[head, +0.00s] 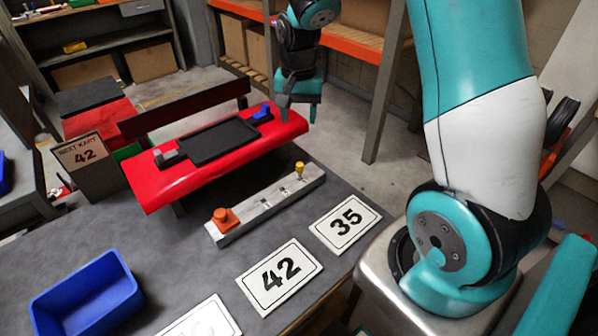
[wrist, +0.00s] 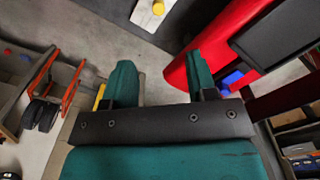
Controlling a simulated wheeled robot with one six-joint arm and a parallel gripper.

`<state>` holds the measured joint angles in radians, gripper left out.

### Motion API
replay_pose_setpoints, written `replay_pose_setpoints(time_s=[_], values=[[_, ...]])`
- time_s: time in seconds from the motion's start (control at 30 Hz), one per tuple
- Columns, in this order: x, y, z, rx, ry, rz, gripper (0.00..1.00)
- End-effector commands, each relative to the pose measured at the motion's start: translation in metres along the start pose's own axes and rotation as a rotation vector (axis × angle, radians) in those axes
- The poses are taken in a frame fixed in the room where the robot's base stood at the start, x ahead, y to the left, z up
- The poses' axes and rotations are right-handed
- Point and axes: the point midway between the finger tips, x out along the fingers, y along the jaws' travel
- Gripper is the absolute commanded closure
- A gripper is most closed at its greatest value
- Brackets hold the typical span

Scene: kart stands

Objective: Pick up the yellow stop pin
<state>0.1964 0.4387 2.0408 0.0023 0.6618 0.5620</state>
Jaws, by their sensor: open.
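The yellow stop pin (head: 300,168) stands upright at the far right end of a pale rail (head: 268,204) on the grey table. My gripper (head: 299,110) is open and empty, pointing down, above and behind the pin in the head view.
An orange knob (head: 224,219) sits at the rail's other end. Number cards (head: 345,223) and a blue bin (head: 88,297) lie in front.

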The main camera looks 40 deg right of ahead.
Motion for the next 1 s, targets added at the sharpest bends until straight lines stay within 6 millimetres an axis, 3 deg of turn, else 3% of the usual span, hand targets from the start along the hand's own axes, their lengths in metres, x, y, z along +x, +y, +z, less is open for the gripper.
replay_pose_setpoints(time_s=[0.4,0.67,1.0], values=[[0.089,-0.001,0.003,-0.008,-0.005,0.001,0.48],[0.109,-0.001,0.002,-0.008,-0.002,-0.001,0.48],[0.152,0.002,0.001,-0.009,-0.003,0.0,0.48]])
